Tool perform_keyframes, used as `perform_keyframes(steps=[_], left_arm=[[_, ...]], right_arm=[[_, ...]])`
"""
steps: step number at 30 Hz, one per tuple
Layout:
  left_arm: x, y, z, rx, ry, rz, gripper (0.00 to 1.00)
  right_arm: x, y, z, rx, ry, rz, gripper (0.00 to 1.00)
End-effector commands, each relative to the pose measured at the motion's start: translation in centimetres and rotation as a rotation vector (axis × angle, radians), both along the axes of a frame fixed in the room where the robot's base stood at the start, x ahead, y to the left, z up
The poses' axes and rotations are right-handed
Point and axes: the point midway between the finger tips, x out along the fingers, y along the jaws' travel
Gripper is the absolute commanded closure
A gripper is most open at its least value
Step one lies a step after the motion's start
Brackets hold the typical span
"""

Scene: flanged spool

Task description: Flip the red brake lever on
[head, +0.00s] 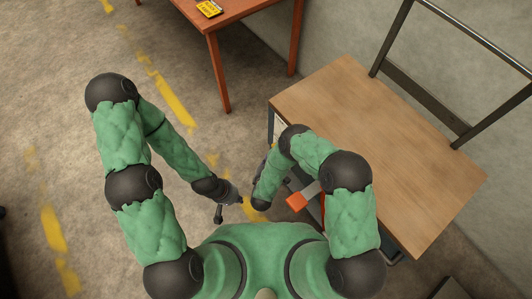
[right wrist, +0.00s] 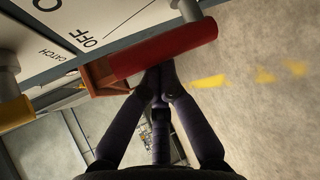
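The red brake lever's thick red bar (right wrist: 165,50) crosses the upper middle of the right wrist view, in front of a pale panel (right wrist: 55,35) lettered OFF and CATCH. My right gripper (right wrist: 160,76) has its fingers drawn together just below the bar. The bar hides the very tips, so I cannot tell whether they touch it. I see nothing held between them. In the head view my right arm largely covers that side of the cart. My left gripper (head: 229,209) hangs over the floor with its fingers spread and empty, apart from the cart.
A yellow handle (right wrist: 15,112) sticks out left of the red bar. The wood-topped cart (head: 365,140) with a dark push frame (head: 430,95) stands at the right. An orange-red block (head: 297,202) shows beside my right arm.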

Motion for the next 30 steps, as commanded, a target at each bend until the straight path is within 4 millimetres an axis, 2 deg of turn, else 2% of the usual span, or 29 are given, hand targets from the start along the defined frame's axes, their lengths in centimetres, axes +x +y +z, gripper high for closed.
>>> perform_keyframes(steps=[15,30], left_arm=[[0.0,0.0,-1.0,0.000,0.001,0.000,1.00],[0.0,0.0,-1.3,0.000,0.001,0.000,1.00]], right_arm=[[-1.6,-1.2,-0.1,0.000,0.001,0.000,1.00],[-2.1,-1.5,-0.3,-0.001,0.004,-0.001,1.00]])
